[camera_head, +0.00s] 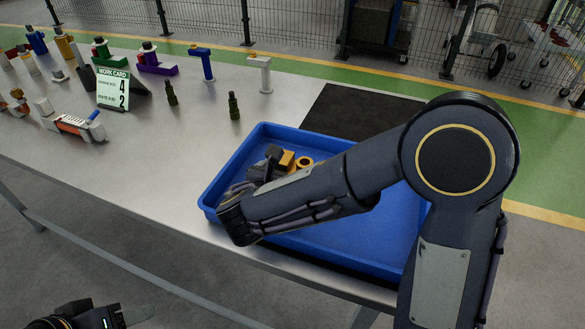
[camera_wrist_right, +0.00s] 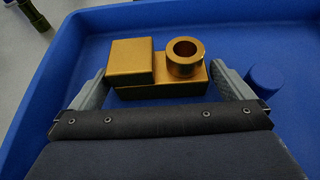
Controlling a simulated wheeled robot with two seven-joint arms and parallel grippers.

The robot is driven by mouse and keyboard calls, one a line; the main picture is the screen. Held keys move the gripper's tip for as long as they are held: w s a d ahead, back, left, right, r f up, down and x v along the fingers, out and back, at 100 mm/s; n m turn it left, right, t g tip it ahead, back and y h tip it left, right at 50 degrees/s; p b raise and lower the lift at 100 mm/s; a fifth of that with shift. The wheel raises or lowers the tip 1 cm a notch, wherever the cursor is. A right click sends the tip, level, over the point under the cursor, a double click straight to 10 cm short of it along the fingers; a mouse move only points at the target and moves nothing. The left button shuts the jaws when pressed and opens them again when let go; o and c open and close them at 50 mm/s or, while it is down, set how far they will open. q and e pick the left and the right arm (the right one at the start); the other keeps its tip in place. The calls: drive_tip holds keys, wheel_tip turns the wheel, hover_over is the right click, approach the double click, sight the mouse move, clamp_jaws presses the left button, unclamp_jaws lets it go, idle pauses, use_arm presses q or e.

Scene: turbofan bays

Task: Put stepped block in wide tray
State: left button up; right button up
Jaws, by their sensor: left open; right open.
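The stepped block (camera_wrist_right: 158,90) is gold, with a square step and a hollow round collar on a flat base. It lies in the blue wide tray (camera_wrist_right: 284,28). In the head view the block (camera_head: 287,160) is partly hidden by my right arm, near the left end of the tray (camera_head: 350,245). My right gripper (camera_wrist_right: 161,76) is open, with one finger on each side of the block; whether they touch it is unclear. My left gripper (camera_head: 118,316) is open at the bottom left, away from the table and partly out of frame.
A blue cylinder (camera_wrist_right: 264,78) stands beside the right finger. A work card (camera_head: 112,91), two dark bottles (camera_head: 234,106) and several coloured parts stand on the table's left side. A dark mat (camera_head: 350,112) lies behind the tray. The tray's right part looks empty.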

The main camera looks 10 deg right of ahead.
drive_tip(key=v, duration=0.9)
drive_tip(key=shift+s+a+r, duration=0.1)
drive_tip(key=shift+s+a, duration=0.15)
drive_tip(key=shift+s, duration=0.05)
